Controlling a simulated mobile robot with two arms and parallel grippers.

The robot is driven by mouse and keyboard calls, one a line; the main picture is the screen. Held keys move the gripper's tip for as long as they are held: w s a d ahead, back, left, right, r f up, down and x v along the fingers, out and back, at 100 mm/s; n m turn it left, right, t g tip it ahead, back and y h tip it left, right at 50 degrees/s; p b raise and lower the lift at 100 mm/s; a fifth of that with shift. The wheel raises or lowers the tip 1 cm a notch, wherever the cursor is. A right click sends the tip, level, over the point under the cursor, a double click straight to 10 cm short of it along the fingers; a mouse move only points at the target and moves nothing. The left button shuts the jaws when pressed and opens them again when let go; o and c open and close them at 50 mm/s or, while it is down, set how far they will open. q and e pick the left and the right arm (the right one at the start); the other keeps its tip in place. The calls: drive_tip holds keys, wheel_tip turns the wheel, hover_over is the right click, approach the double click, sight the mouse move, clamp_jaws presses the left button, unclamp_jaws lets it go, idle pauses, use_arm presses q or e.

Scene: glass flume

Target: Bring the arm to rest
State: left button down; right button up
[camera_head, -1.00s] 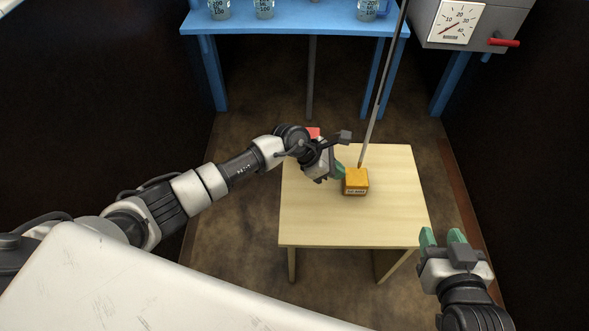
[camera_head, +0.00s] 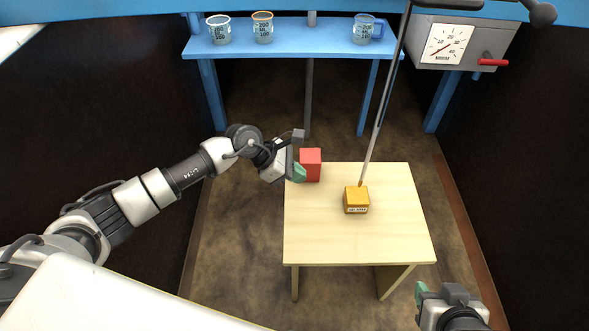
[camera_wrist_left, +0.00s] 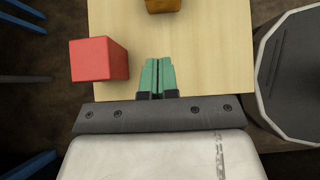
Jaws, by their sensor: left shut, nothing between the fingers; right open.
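My left gripper (camera_head: 298,172) is at the left edge of the small wooden table in the head view, beside a red block. In the left wrist view its green fingers (camera_wrist_left: 157,76) are together with nothing between them. My right gripper (camera_head: 440,293) is at the lower right of the head view, in front of the table's right side. Its fingers are apart and it appears empty; the bottom edge of the view cuts off the arm.
The wooden table (camera_head: 390,235) carries the red block (camera_head: 311,165) and an orange labelled block (camera_head: 357,198) at the foot of a thin rod (camera_head: 377,125). A blue bench (camera_head: 310,42) behind holds measuring beakers. A dial box (camera_head: 470,42) with a red handle hangs at the upper right.

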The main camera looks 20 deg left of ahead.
drive_tip(key=shift+s+d+f, duration=0.1)
drive_tip(key=shift+s+f, duration=0.05)
drive_tip(key=shift+s, duration=0.1)
